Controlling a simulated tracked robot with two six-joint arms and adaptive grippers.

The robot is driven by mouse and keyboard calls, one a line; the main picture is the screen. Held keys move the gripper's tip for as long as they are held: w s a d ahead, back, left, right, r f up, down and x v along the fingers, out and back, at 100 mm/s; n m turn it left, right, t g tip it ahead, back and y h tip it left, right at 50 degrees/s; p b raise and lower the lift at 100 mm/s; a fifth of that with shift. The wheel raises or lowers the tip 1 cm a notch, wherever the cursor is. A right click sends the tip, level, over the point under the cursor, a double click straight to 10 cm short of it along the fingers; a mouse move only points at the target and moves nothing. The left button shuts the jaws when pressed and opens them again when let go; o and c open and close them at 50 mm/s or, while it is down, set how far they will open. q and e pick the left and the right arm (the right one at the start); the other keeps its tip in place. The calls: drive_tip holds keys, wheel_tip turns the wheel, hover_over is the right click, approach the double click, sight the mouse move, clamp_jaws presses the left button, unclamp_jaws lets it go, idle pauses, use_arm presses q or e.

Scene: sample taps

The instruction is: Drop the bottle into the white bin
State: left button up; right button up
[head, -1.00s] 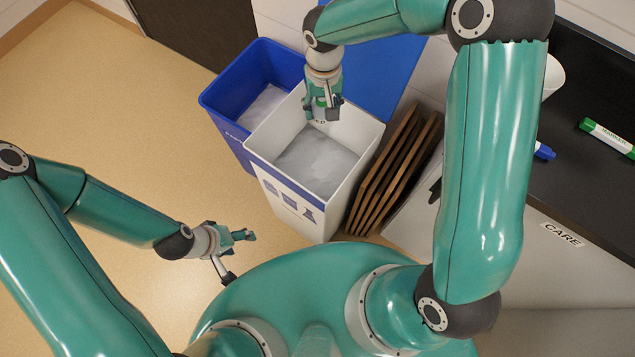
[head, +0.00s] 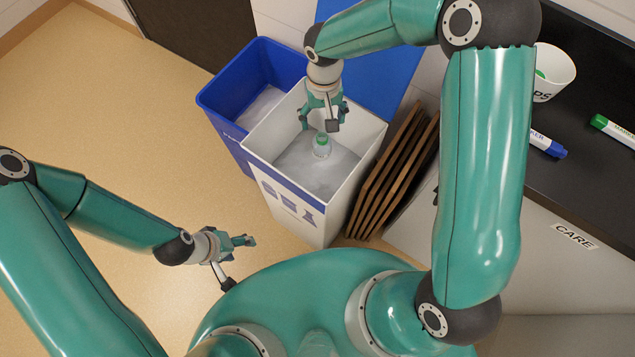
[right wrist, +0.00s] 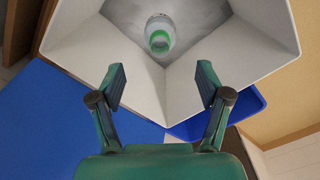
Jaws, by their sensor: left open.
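The bottle (head: 321,146), clear with a green cap, is inside the white bin (head: 362,158), below my right gripper. It also shows in the right wrist view (right wrist: 160,36), cap toward the camera, within the bin's walls. I cannot tell whether it touches the bin's bottom. My right gripper (head: 323,122) is over the bin opening; its fingers are spread and empty in the right wrist view (right wrist: 160,88), apart from the bottle. My left gripper (head: 248,241) is open and empty, low in front of the bin over the floor.
A blue bin (head: 222,116) stands left of and against the white bin. Several brown boards (head: 398,165) lean to its right. A dark counter at the right holds a white cup (head: 548,72), a blue-capped marker (head: 548,145) and a green-capped marker (head: 612,130). Open floor lies at the left.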

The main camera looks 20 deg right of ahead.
drive_tip(key=shift+r, duration=0.1)
wheel_tip(320, 180, up, 12)
idle(0.7)
idle(0.4)
